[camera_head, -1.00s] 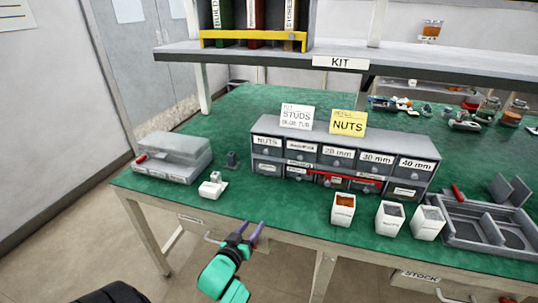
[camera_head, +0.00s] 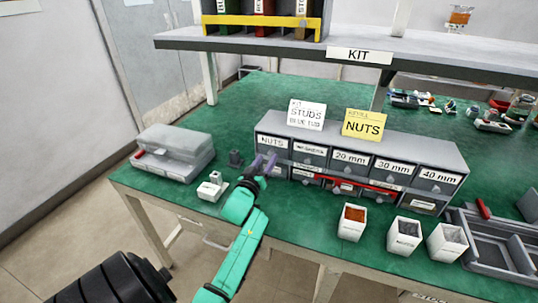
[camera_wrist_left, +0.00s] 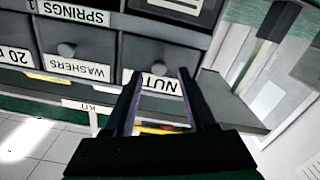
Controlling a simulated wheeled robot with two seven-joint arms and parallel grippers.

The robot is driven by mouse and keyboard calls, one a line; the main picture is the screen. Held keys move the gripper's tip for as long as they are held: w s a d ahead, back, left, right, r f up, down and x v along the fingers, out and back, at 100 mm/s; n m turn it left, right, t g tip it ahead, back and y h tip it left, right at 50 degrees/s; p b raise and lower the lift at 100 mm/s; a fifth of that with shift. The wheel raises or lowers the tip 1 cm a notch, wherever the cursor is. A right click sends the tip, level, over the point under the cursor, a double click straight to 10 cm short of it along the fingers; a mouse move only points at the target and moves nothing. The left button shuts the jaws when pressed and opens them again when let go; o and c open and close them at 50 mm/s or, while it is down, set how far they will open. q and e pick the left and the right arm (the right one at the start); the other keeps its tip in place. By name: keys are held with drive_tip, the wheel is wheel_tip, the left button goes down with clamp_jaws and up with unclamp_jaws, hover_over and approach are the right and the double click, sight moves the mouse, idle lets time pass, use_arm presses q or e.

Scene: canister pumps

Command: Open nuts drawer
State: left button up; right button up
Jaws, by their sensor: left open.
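The grey drawer cabinet (camera_head: 455,158) stands on the green bench top. Its nuts drawer (camera_head: 272,142) is at the top left and looks shut, with a white NUTS label. My left gripper (camera_head: 263,161) is open and empty, with its fingertips just in front of that drawer, hiding its lower part. In the left wrist view, which is upside down, the nuts drawer (camera_wrist_left: 158,54) lies just beyond the spread fingers of the left gripper (camera_wrist_left: 160,75). I cannot tell whether the fingers touch it, and its knob is not clearly seen.
The washers drawer (camera_wrist_left: 85,48) with its round knob is beside the nuts drawer. A yellow NUTS card (camera_head: 363,125) stands on the cabinet. A small white item (camera_head: 212,187) and a grey case (camera_head: 172,152) are left of my arm. White bins, one being (camera_head: 352,223), stand in front.

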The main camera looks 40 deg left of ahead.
sight(270, 153)
use_arm(q)
drive_tip(key=shift+x, duration=1.55)
drive_tip(key=shift+r, duration=0.1)
clamp_jaws()
